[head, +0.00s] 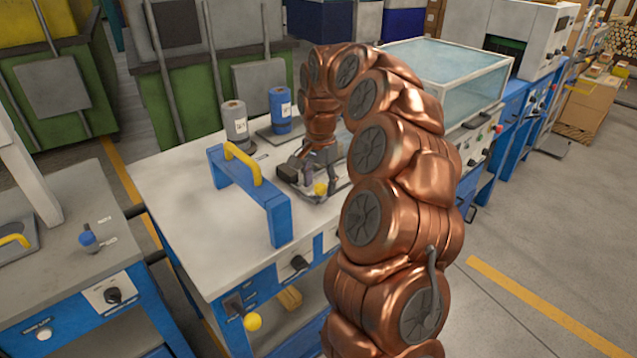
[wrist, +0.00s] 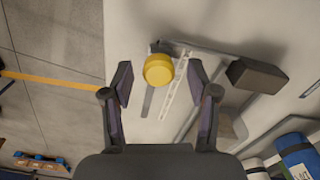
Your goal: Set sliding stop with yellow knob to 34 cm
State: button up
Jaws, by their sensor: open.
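The yellow knob (head: 320,188) of the sliding stop shows on the worktop in the head view, just by my gripper (head: 318,175). In the wrist view the round yellow knob (wrist: 158,69) lies between the two fingertips of my gripper (wrist: 160,82), with a gap on each side. My gripper is open and points down at it. A pale scale strip (wrist: 176,82) runs beside the knob; its numbers are too small to read. My arm hides part of the stop's track in the head view.
A blue frame with a yellow handle (head: 243,163) stands left of my gripper. A grey canister (head: 235,122) and a blue canister (head: 280,108) stand behind. A dark block (wrist: 256,76) lies right of the knob in the wrist view. The worktop's left part (head: 185,195) is clear.

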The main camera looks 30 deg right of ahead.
notch_tip(320, 180, up, 12)
dwell(0.7)
dwell(0.5)
jog(key=s+a+r+n+p, duration=0.2)
jog(key=s+a+n+p, duration=0.2)
jog(key=s+a+n, duration=0.7)
jog(key=s+a+f+p, duration=0.1)
jog(key=s+a+f, duration=0.1)
jog(key=s, duration=0.6)
jog(key=s+a+f+n+g+p, duration=0.1)
jog(key=s+a, duration=0.3)
jog(key=s, duration=0.4)
jog(key=s+a+f+n+p, duration=0.1)
jog(key=s+a+f, duration=0.2)
jog(key=s, duration=0.5)
jog(key=shift+s+a+f+g, duration=0.2)
jog(key=shift+a+f+g, duration=0.1)
jog(key=shift+g, duration=0.1)
